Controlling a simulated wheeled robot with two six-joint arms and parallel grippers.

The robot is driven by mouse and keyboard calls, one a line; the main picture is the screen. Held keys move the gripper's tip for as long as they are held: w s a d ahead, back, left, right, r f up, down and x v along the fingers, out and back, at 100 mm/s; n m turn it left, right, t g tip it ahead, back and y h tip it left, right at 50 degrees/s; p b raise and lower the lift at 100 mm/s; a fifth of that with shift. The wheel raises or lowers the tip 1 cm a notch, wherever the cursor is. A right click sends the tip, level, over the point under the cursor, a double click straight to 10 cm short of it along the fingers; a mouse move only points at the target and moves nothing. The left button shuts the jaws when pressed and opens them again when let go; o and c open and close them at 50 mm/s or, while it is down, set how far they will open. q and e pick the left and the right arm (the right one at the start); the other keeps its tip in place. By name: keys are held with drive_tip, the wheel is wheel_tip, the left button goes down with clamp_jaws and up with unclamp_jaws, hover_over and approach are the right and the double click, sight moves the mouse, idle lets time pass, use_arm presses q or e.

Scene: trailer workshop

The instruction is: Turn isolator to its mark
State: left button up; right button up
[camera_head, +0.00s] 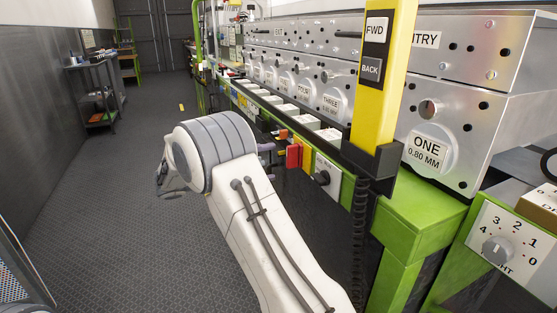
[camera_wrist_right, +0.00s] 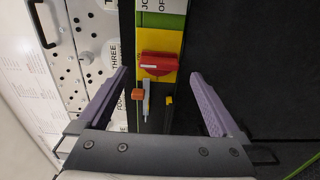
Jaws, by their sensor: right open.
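The isolator (camera_head: 293,157) is a red handle on a yellow plate on the machine's green-edged front. In the right wrist view the red handle (camera_wrist_right: 158,64) lies crosswise, with a white line on its left part. Its mark cannot be made out clearly. My right gripper (camera_wrist_right: 159,75) is open, with its purple fingers apart on either side of the handle and nothing between them gripped. In the head view my white right arm hides most of that gripper; a bit of purple finger (camera_head: 267,147) shows just left of the isolator. My left gripper is not in view.
A black knob (camera_head: 322,178) sits on a white plate right of the isolator. A yellow FWD/BACK pendant (camera_head: 385,75) hangs close in front of the machine, its coiled cable (camera_head: 360,240) beside my arm. A numbered dial (camera_head: 497,249) is at lower right.

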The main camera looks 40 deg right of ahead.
drive_tip(key=shift+v, duration=2.7)
drive_tip(key=s+a+f+n+t+y, duration=0.1)
drive_tip(key=s+a+f+n+y, duration=0.25)
drive_tip(key=s+a+y, duration=0.45)
drive_tip(key=s+a+f+n+t+y, duration=0.2)
drive_tip(key=s+a+f+n+y, duration=0.15)
drive_tip(key=s+a, duration=0.65)
drive_tip(key=s+a+f+n+t+y, duration=0.1)
drive_tip(key=s+a+f+n+y, duration=0.25)
drive_tip(key=s+a+y, duration=0.55)
drive_tip(key=s+r+h+p, duration=0.2)
drive_tip(key=s+r+p, duration=0.1)
drive_tip(key=r+p, duration=2.1)
drive_tip(key=shift+d+r+p, duration=0.2)
drive_tip(key=shift+r+p, duration=0.05)
drive_tip(key=shift+p, duration=0.55)
drive_tip(key=shift+m, duration=0.25)
